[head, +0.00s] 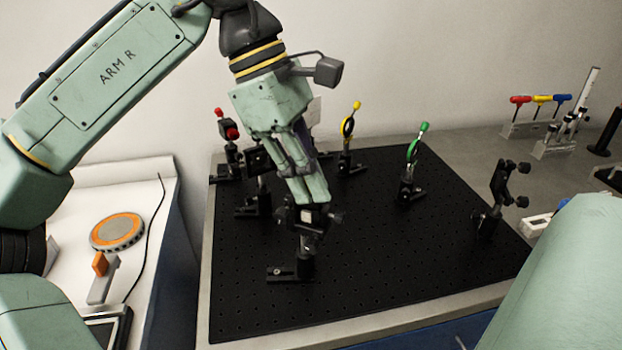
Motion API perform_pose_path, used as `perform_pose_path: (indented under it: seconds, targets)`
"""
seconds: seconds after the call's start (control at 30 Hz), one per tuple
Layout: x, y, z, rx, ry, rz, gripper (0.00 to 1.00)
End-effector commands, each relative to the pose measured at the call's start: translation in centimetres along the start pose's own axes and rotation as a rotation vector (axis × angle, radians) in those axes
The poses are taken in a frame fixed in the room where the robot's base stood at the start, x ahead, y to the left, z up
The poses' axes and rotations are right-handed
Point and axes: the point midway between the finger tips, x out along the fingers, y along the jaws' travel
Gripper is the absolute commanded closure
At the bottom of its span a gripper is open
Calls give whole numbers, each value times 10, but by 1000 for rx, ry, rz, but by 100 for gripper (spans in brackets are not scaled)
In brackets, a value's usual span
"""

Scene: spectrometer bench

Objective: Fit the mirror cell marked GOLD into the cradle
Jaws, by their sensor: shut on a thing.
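My gripper (310,192) points down over the front middle of the black breadboard and is shut on a small dark part with a pale patch, which I take to be the mirror cell (306,214). No GOLD marking is readable. Directly below the fingertips stands a black post mount (307,243) with knobs at its right side; it appears to be the cradle. The held cell overlaps the top of this mount in the picture. I cannot tell whether it is seated, touching or just in front. The fingers hide part of both.
Coloured-handled drivers (541,99) stand at far right. A white side bench with an orange-ringed disc (117,232) is left.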

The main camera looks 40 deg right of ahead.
Motion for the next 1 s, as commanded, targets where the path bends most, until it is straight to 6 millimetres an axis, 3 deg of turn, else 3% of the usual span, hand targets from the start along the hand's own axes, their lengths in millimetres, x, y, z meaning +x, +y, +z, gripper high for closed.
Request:
perform_pose_path:
  seconds: [0.53, 1.0]
  targets:
    - [-20, 0, 9, 1, 0, 0, 100]
    - [-20, 0, 10, 2, -1, 0, 100]
